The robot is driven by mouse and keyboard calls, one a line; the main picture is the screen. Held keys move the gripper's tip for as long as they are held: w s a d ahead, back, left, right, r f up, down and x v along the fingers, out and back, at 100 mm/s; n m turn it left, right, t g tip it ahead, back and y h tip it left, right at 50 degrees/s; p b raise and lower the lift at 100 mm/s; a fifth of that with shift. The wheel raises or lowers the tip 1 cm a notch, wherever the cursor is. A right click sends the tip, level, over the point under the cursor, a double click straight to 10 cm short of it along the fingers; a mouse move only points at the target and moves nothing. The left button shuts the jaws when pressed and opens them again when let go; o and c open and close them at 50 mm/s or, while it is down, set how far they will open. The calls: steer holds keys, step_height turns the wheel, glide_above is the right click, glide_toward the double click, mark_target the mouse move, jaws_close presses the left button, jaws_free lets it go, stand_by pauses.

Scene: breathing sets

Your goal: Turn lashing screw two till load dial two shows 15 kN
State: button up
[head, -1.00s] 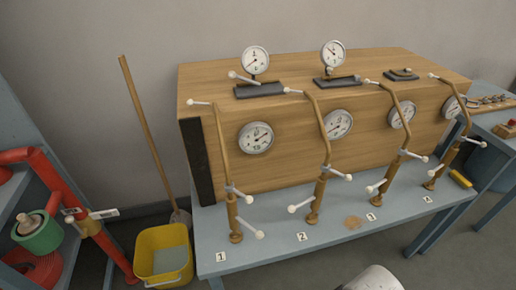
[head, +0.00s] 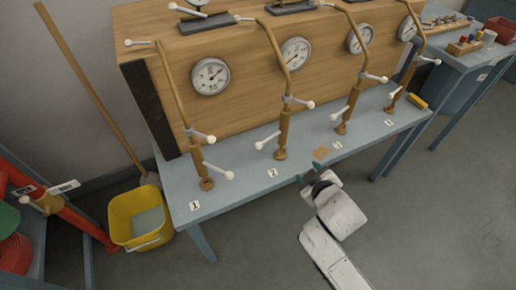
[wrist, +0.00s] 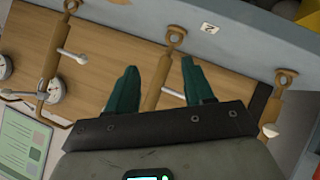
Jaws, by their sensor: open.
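Lashing screw two (head: 283,133) is a brass-coloured upright screw with white-tipped handles, behind the "2" label (head: 272,173) on the blue bench. Load dial two (head: 295,54) is a round white gauge on the wooden box above it; its figures are too small to read. My gripper (head: 310,173) is open and empty at the bench's front edge, in front and to the right of screw two. In the wrist view, upside down, screw two (wrist: 173,45) runs between the open green fingers (wrist: 158,65) in the picture, apart from them.
Screw one (head: 201,165) stands to the left and screw three (head: 347,112) to the right, their white handles sticking out. A tan disc (head: 321,153) lies on the bench near my gripper. A yellow bucket (head: 138,222) stands on the floor at left. Floor in front is clear.

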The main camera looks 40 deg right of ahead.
steer(key=w+r+n+t+b, duration=0.1)
steer(key=w+n+t+b, duration=0.1)
steer(key=w+n+t, duration=0.25)
steer(key=n+t+y+b, duration=0.2)
steer(key=n+t+y, duration=0.2)
steer(key=n, duration=0.2)
glide_toward(259, 145)
steer(key=shift+m, duration=0.25)
steer(key=w, duration=0.3)
steer(key=w+d+f, duration=0.1)
steer(key=w, duration=0.3)
steer(key=w+d, duration=0.1)
steer(key=w, duration=0.2)
steer(key=shift+w+f, duration=0.15)
steer(key=shift+f, duration=0.1)
jaws_close()
steer(key=shift+a+f, duration=0.1)
